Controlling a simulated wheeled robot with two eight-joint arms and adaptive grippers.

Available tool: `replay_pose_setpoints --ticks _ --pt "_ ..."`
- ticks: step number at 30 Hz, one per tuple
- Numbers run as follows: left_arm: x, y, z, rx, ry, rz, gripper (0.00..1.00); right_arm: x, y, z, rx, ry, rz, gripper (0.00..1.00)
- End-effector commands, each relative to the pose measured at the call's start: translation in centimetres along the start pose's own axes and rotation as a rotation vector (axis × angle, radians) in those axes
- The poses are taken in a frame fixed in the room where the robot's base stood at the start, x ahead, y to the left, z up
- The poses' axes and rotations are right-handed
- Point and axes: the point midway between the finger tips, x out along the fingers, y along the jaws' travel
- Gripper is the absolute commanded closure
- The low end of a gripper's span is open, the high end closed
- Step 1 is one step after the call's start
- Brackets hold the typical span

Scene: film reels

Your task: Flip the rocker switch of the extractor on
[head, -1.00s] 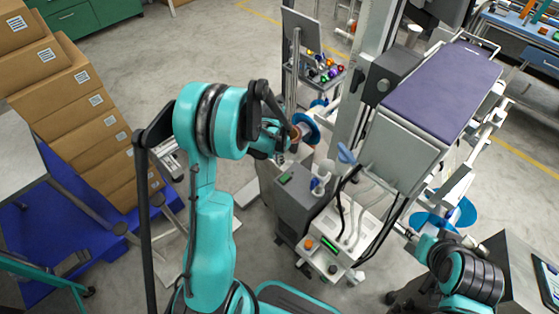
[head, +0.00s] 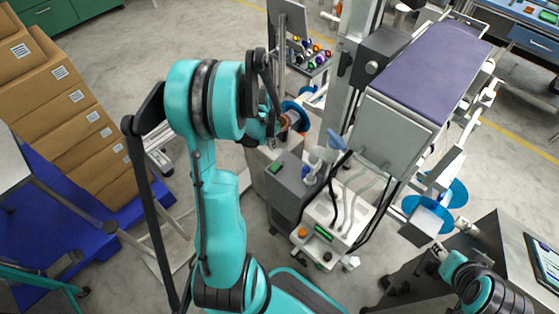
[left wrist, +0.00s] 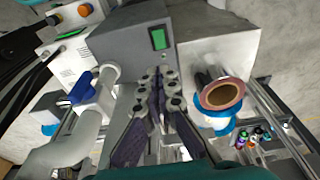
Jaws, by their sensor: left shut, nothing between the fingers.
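The extractor (head: 297,193) is a grey box beside the machine column. Its green rocker switch (head: 275,168) sits in a dark frame on its top face. In the left wrist view the switch (left wrist: 158,39) shows unobstructed, just beyond my fingertips; I cannot tell which way it is tipped. My left gripper (left wrist: 158,80) is shut and empty, with its fingertips in front of the grey box and apart from the switch in the picture. In the head view my own arm largely hides this gripper. My right arm shows at the lower right; its fingers cannot be made out.
A pale hose arm with a blue lever (left wrist: 82,88) stands left of my fingers. A copper-coloured roll core (left wrist: 221,94) with a blue flange is close on the right. A white unit (head: 323,238) with an orange button stands in front. Cartons (head: 60,95) are stacked at left.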

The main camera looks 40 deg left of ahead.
Motion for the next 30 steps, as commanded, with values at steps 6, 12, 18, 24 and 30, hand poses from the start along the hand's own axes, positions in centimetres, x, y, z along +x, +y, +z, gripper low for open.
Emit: replay_pose_setpoints --ticks 6,12,18,24,30 --pt "2.1 0.0 0.0 0.001 0.000 0.000 1.00 0.8 0.0 0.6 0.000 0.000 0.000 0.60" --pt "6.5 0.0 0.0 0.001 0.000 0.000 1.00 2.3 0.0 1.6 0.000 0.000 0.000 0.60" --pt "10.6 0.0 0.0 0.001 0.000 0.000 1.00 3.6 0.0 2.6 0.000 0.000 0.000 0.60" --pt "13.2 0.0 0.0 0.001 0.000 -0.001 1.00 4.6 0.0 3.3 0.000 0.000 0.000 0.60" --pt "14.0 0.0 0.0 0.000 0.000 -0.001 1.00 4.8 0.0 3.5 0.000 0.000 0.000 0.60"
